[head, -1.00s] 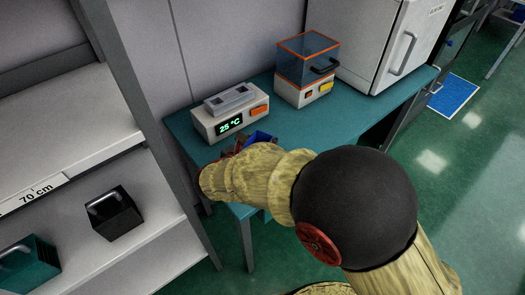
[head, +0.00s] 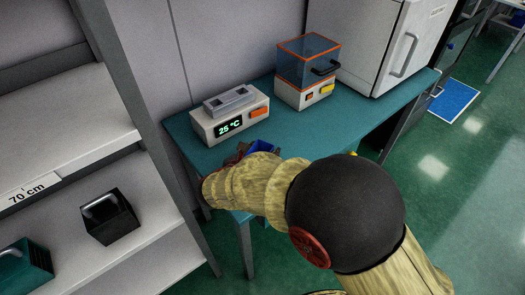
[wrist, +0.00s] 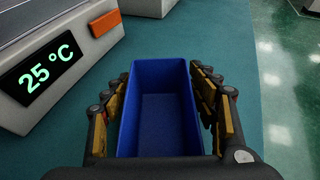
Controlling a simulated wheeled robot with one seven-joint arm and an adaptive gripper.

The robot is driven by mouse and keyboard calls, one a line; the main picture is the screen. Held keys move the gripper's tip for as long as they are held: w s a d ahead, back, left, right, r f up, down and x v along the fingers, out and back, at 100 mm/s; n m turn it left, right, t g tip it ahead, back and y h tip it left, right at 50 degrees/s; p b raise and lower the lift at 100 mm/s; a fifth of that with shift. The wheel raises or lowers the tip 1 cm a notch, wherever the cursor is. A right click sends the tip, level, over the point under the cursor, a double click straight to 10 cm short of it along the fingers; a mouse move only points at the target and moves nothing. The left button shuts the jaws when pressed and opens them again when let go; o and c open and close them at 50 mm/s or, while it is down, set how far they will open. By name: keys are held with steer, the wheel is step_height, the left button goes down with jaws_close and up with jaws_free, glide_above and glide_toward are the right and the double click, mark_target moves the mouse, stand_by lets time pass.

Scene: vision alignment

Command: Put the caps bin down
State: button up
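The caps bin is a small blue open-topped box. In the wrist view the caps bin (wrist: 160,120) sits between the two fingers of my gripper (wrist: 163,95), upright and with no caps visible inside. The yellow-padded fingers lie along its left and right walls, and my gripper looks shut on it. In the head view only a corner of the caps bin (head: 263,145) shows past my arm, by the front edge of the teal table (head: 290,125). Whether its base touches the table is hidden.
A white device reading 25 °C (head: 228,115) stands just behind the bin. A box with a clear orange-edged cover (head: 307,72) and a white cabinet (head: 385,45) stand further right. A shelf with a black bin (head: 109,216) and a teal bin (head: 25,262) is left.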

steer(key=shift+o, duration=0.5)
steer(key=shift+r, duration=0.1)
steer(key=shift+s+a+r, duration=0.15)
steer(key=shift+s+r, duration=0.05)
steer(key=p+v, duration=0.4)
steer(key=v, duration=0.7)
steer(key=shift+s+a, duration=0.15)
steer(key=shift+s, duration=0.05)
steer(key=s+d+r+m+g, duration=0.3)
steer(key=s+d+m+g, duration=0.1)
steer(key=d+m, duration=0.4)
steer(key=s+d+r+m+g, duration=0.35)
steer(key=d+m, duration=0.25)
steer(key=d, duration=0.4)
steer(key=s+d+r+m+t+y, duration=0.2)
steer(key=s+r+m+y, duration=0.5)
steer(key=s+m, duration=0.5)
steer(key=m, duration=0.3)
